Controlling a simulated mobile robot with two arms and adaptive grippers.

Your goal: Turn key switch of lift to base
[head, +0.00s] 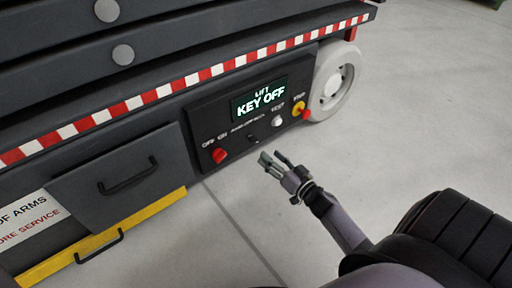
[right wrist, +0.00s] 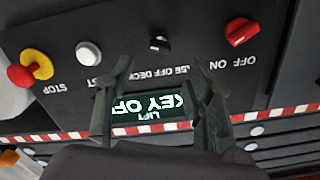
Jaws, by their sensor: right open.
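The lift's control panel (head: 240,112) is dark, with a lit display (head: 259,99) reading "LIFT KEY OFF". The small black key switch (head: 253,138) sits below the display, between the red knob and the white button. It also shows in the upside-down right wrist view (right wrist: 160,43), just beyond the fingertips and roughly centred between them. My right gripper (head: 270,157) is open and empty, in front of the panel's lower middle; its two fingers are spread in the right wrist view (right wrist: 158,66). I see no contact with the switch. My left gripper is not in view.
A red OFF/ON knob (head: 219,155), a white button (head: 277,121) and a red-and-yellow stop button (head: 301,109) flank the switch. A white wheel (head: 335,82) stands right of the panel. A drawer-like box with a handle (head: 128,175) is at left. Grey floor (head: 420,110) is clear at right.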

